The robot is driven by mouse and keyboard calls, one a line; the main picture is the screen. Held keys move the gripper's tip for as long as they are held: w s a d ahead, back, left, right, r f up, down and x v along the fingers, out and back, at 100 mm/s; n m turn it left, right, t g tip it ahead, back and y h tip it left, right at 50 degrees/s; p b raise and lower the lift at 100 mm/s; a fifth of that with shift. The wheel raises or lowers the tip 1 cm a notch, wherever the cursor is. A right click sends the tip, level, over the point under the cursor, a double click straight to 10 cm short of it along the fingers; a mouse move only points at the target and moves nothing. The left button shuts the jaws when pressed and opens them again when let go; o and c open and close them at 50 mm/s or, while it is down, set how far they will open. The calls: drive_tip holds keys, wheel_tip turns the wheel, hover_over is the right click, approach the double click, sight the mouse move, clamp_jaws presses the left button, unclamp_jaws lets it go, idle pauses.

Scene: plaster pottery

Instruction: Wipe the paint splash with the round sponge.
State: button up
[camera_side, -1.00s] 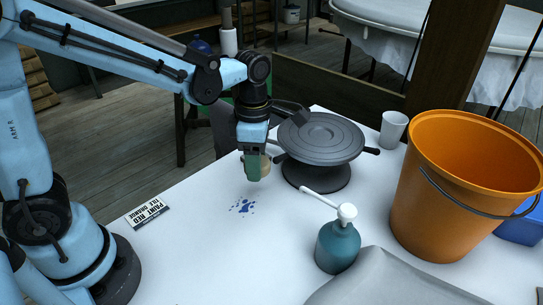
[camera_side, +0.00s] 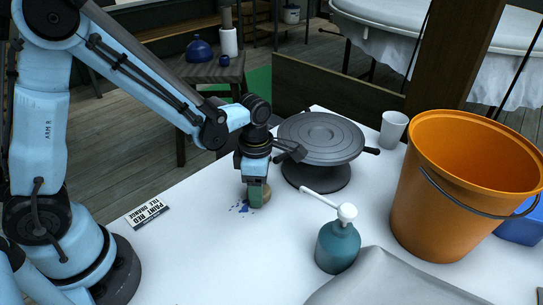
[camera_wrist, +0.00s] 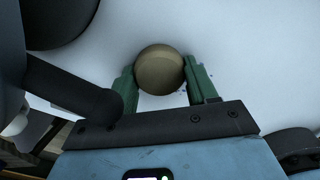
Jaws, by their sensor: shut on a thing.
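The round sponge (camera_wrist: 160,70) is tan and sits between the green fingers of my gripper (camera_wrist: 165,88) in the wrist view. In the side view my gripper (camera_side: 257,196) is shut on the sponge (camera_side: 266,192), low at the table by the paint splash. The paint splash (camera_side: 243,208) is dark blue, and its left part shows just left of the gripper. The rest of it is hidden or covered by the gripper and sponge. I cannot tell whether the sponge touches the table.
A dark grey turntable (camera_side: 320,140) stands close behind and right of the gripper. A teal pump bottle (camera_side: 338,245) is in front right, with its spout toward the gripper. An orange bucket (camera_side: 455,190) and white cup (camera_side: 393,129) stand right. A label card (camera_side: 148,212) lies left on the white table (camera_side: 200,250).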

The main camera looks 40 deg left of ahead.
sight(233, 216)
drive_tip(key=shift+s, duration=0.45)
drive_tip(key=shift+c, duration=0.4)
drive_tip(key=shift+s+f, duration=0.15)
drive_tip(key=shift+s, duration=3.25)
drive_tip(key=shift+w, duration=4)
wheel_tip(233, 216, up, 3)
drive_tip(key=shift+s+f, duration=0.15)
drive_tip(key=shift+r, duration=2.8)
drive_tip(key=shift+r, duration=0.1)
